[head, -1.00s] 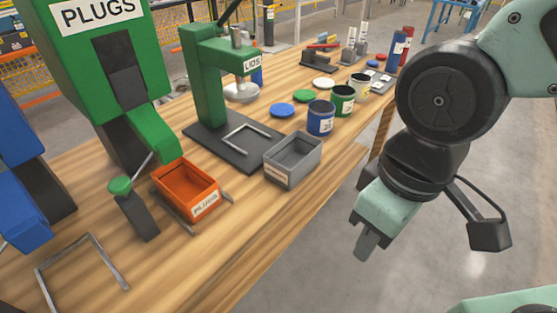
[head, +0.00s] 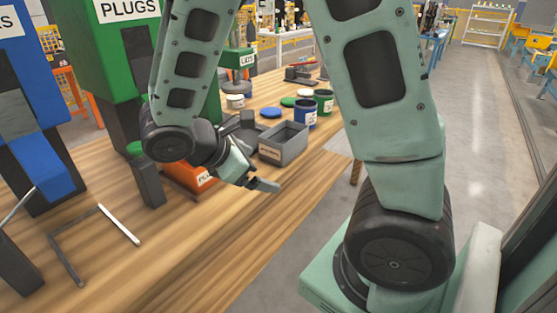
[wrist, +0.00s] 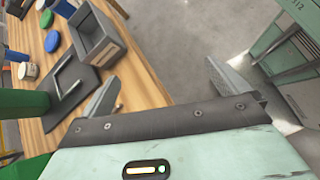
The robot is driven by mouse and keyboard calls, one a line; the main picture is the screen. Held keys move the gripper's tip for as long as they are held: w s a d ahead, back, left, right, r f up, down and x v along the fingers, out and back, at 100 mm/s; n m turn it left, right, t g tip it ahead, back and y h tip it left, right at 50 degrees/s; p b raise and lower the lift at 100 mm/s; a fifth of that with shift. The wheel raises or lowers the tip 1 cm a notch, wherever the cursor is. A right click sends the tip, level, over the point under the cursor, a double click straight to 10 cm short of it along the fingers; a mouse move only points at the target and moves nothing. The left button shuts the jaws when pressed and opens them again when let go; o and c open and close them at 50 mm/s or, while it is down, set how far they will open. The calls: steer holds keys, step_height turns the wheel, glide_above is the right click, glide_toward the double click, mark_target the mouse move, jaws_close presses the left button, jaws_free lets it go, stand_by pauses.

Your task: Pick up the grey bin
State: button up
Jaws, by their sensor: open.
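The grey bin (head: 284,146) is an open rectangular box with a label on its front, standing upright on the wooden table near its right edge in the head view. It also shows at the upper left in the wrist view (wrist: 103,48), beyond my left finger. My gripper (head: 262,184) is just in front of the bin in the head view, apart from it as far as I can tell. In the wrist view my gripper (wrist: 168,88) has its two fingers wide apart with nothing between them; the floor shows through the gap.
Blue (head: 305,113) and green (head: 325,100) cans and several lids stand beyond the grey bin. A bare metal frame (head: 92,240) lies at the table's front left.

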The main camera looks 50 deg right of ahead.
mark_target(270, 151)
steer(key=w+d+f+n+t+h+b, duration=0.25)
steer(key=w+d+n+h+b, duration=0.45)
steer(key=w+d, duration=0.55)
steer(key=shift+m+t+h, duration=0.25)
steer(key=shift+m+h, duration=0.45)
steer(key=f, duration=0.2)
steer(key=s+f, duration=0.1)
steer(key=f, duration=0.1)
steer(key=d+f+p, duration=0.1)
steer(key=f, duration=0.1)
steer(key=shift+s+d+f, duration=0.1)
steer(key=shift+s+f, duration=0.1)
steer(key=shift+f, duration=0.1)
steer(key=shift+d, duration=1.05)
steer(key=shift+w+d+r, duration=0.1)
steer(key=shift+w+d, duration=0.05)
steer(key=shift+d, duration=1.2)
steer(key=shift+w+d+r, duration=0.1)
steer(key=shift+w+d, duration=0.05)
steer(key=shift+d, duration=1.2)
steer(key=c, duration=0.9)
